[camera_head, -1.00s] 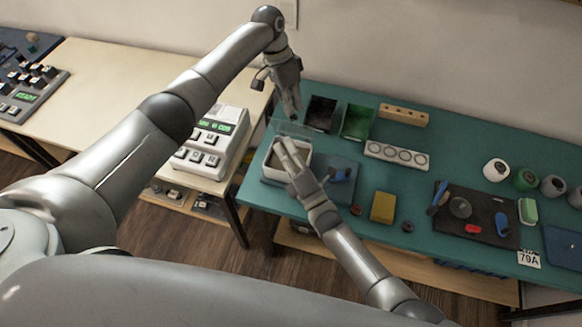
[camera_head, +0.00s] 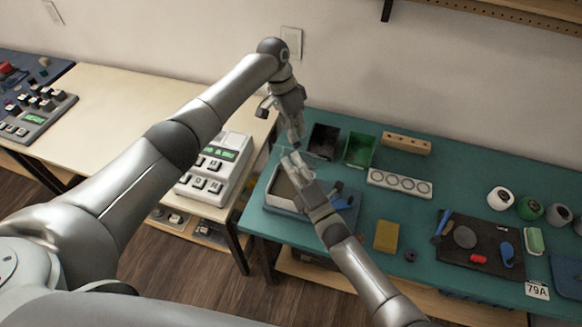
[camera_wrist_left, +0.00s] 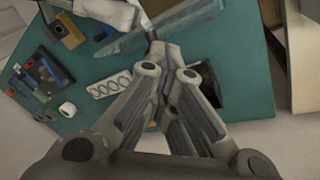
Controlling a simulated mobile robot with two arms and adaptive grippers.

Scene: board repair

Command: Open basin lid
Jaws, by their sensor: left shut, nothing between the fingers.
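The basin (camera_head: 273,201) is a pale open-topped box near the left end of the green table. A clear, thin lid (camera_wrist_left: 190,20) shows as a translucent sheet in the left wrist view, raised at a slant by the basin. My left gripper (camera_head: 297,143) is above the back of the basin, pointing down. Its fingers (camera_wrist_left: 163,50) are shut and empty, with their tips close to the lid; I cannot tell if they touch it. My right gripper (camera_head: 295,162) reaches over the basin from the front, just below the left one. Its fingers' opening is unclear, and it hides part of the basin.
A black bin (camera_head: 323,140) and a green bin (camera_head: 360,150) stand behind the basin. A wooden block (camera_head: 406,143) and a white holder with round holes (camera_head: 399,184) are to the right. A yellow block (camera_head: 387,236) lies in front. A white keypad device (camera_head: 215,168) stands left.

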